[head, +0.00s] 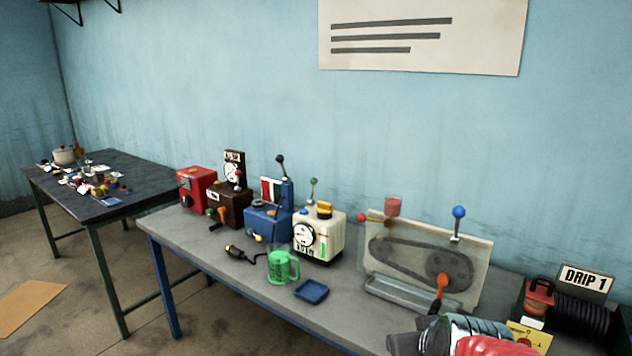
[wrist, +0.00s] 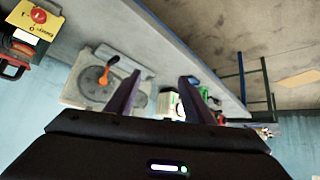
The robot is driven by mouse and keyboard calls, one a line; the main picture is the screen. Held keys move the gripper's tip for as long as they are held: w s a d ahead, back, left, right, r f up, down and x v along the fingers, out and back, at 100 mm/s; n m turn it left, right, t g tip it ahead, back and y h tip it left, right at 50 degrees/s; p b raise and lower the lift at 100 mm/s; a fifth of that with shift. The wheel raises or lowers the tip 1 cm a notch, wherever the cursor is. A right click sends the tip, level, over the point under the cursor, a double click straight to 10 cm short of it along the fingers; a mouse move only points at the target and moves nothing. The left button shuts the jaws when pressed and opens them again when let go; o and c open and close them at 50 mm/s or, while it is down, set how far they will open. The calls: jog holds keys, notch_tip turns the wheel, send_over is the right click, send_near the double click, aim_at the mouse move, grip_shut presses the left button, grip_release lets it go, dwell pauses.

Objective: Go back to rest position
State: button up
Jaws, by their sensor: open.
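My gripper (wrist: 160,79) is open in the wrist view, with its two dark fingers apart and nothing between them. The fingers point over the grey bench, and that view is turned upside down. In the head view my arm shows at the lower right, and I cannot make out the gripper there. A green transparent jug (head: 282,266) stands on the bench (head: 200,240), with a small blue tray (head: 311,291) beside it. A cream machine with a dial (head: 318,236) stands behind them.
Red (head: 196,188), brown (head: 228,208) and blue (head: 268,220) machines stand at the bench's left. A belt-drive panel (head: 425,262) with an orange handle stands right of centre. A cluttered dark table (head: 140,177) stands left.

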jog(key=s+a+r+m+g, duration=0.1)
jog(key=s+a+r+g, duration=0.1)
jog(key=s, duration=1.3)
jog(key=shift+s+a+r+g, duration=0.2)
jog(key=shift+s+g, duration=0.2)
jog(key=shift+g, duration=0.2)
jog(key=c, duration=0.3)
jog(key=shift+d, duration=0.2)
jog(key=shift+c, duration=0.6)
